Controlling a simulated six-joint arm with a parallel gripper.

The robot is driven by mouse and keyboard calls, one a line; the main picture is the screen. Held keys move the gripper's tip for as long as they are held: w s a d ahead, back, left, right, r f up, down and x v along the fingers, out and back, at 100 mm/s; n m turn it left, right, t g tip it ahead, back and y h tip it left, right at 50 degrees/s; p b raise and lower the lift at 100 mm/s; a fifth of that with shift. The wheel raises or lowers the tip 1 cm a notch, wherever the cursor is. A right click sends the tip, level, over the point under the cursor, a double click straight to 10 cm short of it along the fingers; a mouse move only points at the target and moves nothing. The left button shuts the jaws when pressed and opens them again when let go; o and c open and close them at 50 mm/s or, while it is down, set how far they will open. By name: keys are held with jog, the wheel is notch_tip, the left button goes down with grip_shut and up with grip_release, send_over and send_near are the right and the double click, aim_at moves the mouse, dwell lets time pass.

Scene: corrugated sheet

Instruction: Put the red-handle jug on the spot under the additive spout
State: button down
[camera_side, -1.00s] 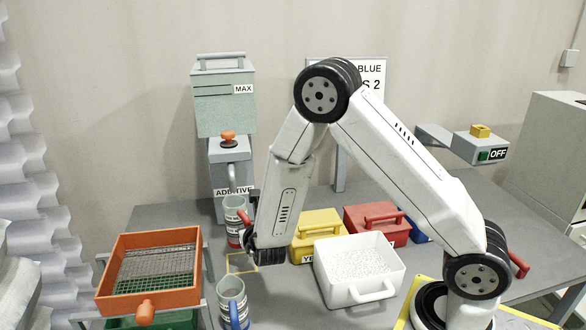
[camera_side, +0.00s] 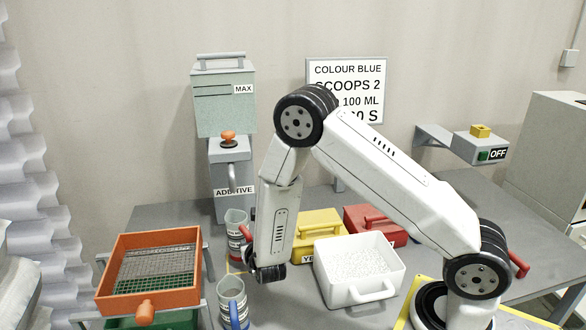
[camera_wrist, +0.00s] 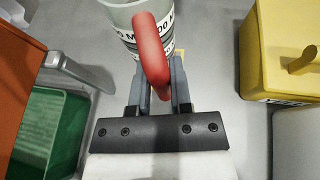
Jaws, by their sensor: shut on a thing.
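The red-handle jug (camera_side: 236,226) is a grey-white cup with printed markings. It stands roughly upright in front of the additive dispenser (camera_side: 229,160), below its spout (camera_side: 232,180). My gripper (camera_wrist: 160,80) is shut on the red handle (camera_wrist: 152,55); the jug body (camera_wrist: 128,14) is beyond the fingers in the wrist view. In the side view my gripper (camera_side: 250,260) is just right of the jug. The yellow-outlined spot (camera_side: 235,269) is partly hidden by the jug and my gripper. I cannot tell whether the jug touches the table.
A blue-handle jug (camera_side: 230,295) stands close in front. An orange sieve tray (camera_side: 125,245) is at left, above a green bin (camera_wrist: 45,135). Yellow (camera_side: 318,222) and red (camera_side: 365,214) boxes and a white pellet tub (camera_side: 335,290) stand at right.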

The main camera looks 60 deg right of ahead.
jog(key=shift+f, duration=1.55)
jog(key=shift+f, duration=0.15)
jog(key=c, duration=0.5)
grip_release()
jog(key=shift+c, duration=0.2)
jog(key=shift+s, duration=0.1)
jog(key=v, duration=1.2)
